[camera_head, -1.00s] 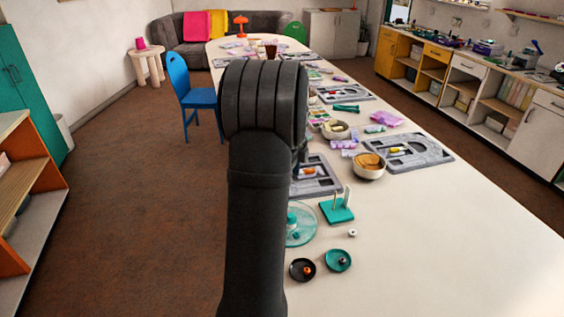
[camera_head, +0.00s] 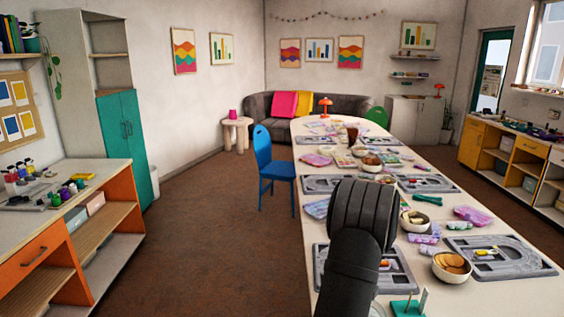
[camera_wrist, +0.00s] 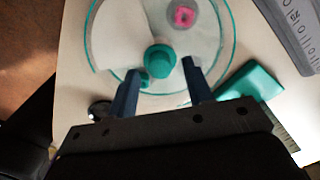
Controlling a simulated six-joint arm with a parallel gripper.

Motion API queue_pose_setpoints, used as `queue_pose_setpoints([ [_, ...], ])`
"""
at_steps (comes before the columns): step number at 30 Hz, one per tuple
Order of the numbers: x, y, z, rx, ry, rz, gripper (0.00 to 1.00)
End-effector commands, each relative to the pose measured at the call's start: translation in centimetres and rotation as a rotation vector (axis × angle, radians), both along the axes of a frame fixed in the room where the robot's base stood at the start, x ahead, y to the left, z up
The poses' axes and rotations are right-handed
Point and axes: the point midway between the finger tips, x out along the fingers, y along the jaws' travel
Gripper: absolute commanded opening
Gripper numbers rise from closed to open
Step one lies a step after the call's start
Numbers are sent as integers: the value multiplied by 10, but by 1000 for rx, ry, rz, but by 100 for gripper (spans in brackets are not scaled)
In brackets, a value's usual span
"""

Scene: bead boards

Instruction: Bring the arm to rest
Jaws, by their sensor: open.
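My gripper (camera_wrist: 160,82) shows in the wrist view with its two dark fingers spread apart and nothing between them. It points at a clear round dish with a teal rim (camera_wrist: 229,38) and a teal knob (camera_wrist: 160,60) at its middle. A pink bead (camera_wrist: 184,16) lies in the dish. A teal block (camera_wrist: 250,88) lies to the right of the fingers. In the head view my arm rises over the near part of the table and hides my gripper. The teal stand with pegs (camera_head: 407,308) shows at the bottom edge.
The long white table (camera_head: 520,292) bears several grey bead boards (camera_head: 500,257) and bowls (camera_head: 452,266). A blue chair (camera_head: 277,171) stands left of the table. An orange shelf unit (camera_head: 118,190) stands at the far left. The floor between them is clear.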

Motion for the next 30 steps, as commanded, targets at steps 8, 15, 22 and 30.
queue_pose_setpoints([
  [8, 0, 0, -12, 0, 0, 0, 47],
  [15, 0, 0, -11, -1, -1, 1, 47],
  [22, 1, 0, 7, -1, -3, 0, 47],
  [30, 1, 0, 58, -2, -4, 0, 47],
])
